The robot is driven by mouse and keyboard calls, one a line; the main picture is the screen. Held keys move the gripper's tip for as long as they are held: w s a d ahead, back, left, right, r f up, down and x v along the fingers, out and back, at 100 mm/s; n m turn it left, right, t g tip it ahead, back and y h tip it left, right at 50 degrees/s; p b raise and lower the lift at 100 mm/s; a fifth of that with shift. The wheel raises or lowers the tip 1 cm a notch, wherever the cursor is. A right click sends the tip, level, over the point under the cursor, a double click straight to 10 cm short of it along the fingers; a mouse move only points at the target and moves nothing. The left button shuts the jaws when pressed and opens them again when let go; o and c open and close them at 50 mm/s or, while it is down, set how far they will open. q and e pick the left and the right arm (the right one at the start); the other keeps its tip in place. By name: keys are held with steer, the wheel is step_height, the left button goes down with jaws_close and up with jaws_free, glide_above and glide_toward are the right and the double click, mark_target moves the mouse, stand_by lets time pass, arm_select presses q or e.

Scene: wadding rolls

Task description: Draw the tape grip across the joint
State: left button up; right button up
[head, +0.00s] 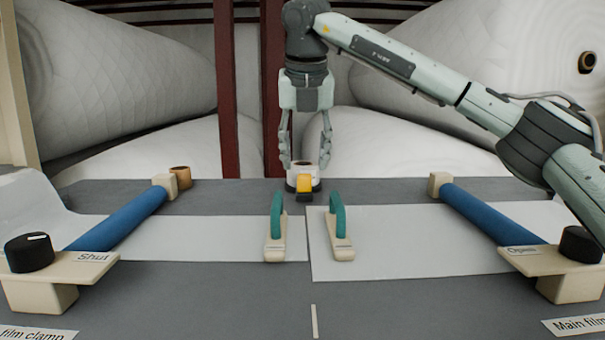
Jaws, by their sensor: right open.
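The tape grip, a yellow block (304,184), sits at the front of a small pale and dark holder (291,181) at the back middle of the table. My right gripper (306,164) points down over the holder, its fingers apart on either side of its top; I cannot tell whether they touch it. The left white sheet (190,232) and right white sheet (420,240) meet at the joint near the middle, the right one reaching further forward. A teal-handled block (277,220) stands on the left sheet, another (340,225) on the right. My left gripper is out of view.
A blue bar (122,218) with a black knob (29,252) and a "Shut" label flanks the left. A blue bar (490,213) with a knob (580,245) and an "Open" label flanks the right. A brown cup (181,176) stands back left. The front table is mostly clear.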

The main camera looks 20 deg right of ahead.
mark_target(304, 175)
steer(key=x, duration=0.5)
steer(key=shift+c, duration=0.3)
jaws_close()
steer(key=shift+r, duration=0.1)
